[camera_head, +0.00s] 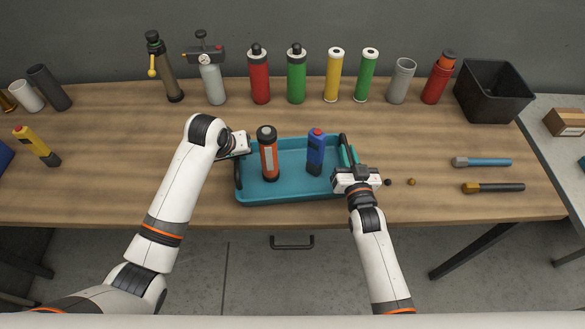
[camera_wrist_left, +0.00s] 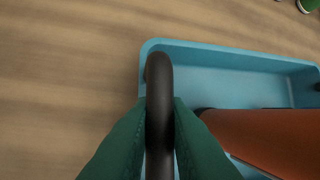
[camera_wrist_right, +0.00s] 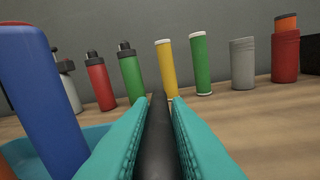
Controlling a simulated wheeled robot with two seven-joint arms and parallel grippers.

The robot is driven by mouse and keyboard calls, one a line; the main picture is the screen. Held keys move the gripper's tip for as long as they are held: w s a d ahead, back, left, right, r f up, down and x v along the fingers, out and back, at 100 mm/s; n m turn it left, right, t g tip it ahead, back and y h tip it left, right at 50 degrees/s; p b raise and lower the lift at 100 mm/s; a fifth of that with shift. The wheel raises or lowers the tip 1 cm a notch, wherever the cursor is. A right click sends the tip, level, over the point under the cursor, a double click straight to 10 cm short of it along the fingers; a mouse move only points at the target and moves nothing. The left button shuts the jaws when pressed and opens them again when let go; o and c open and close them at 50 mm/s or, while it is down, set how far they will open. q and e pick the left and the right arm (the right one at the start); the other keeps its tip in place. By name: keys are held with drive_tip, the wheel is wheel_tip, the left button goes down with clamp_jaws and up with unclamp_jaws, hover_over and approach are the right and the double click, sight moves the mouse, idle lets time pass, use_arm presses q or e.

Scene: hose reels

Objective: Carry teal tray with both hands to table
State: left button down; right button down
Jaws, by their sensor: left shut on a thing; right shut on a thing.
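The teal tray (camera_head: 290,189) is at the front middle of the wooden table (camera_head: 110,150), on or just above its top; I cannot tell which. An orange bottle with a black cap (camera_head: 269,158) and a blue bottle with a red top (camera_head: 315,152) stand in it. My left gripper (camera_head: 238,148) is shut on the tray's left black handle (camera_wrist_left: 158,90). My right gripper (camera_head: 345,170) is shut on the right black handle (camera_wrist_right: 157,130). The fingers are mostly hidden in the head view but show on both handles in the wrist views.
Several bottles and cylinders, such as a red bottle (camera_head: 259,80) and a yellow cylinder (camera_head: 333,78), line the back. A black bin (camera_head: 492,92) stands at the back right. A blue-handled tool (camera_head: 485,162) and a dark-handled tool (camera_head: 495,188) lie right. A yellow device (camera_head: 38,146) lies left.

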use_arm(q)
drive_tip(key=shift+r, duration=0.2)
use_arm(e)
drive_tip(key=shift+r, duration=0.2)
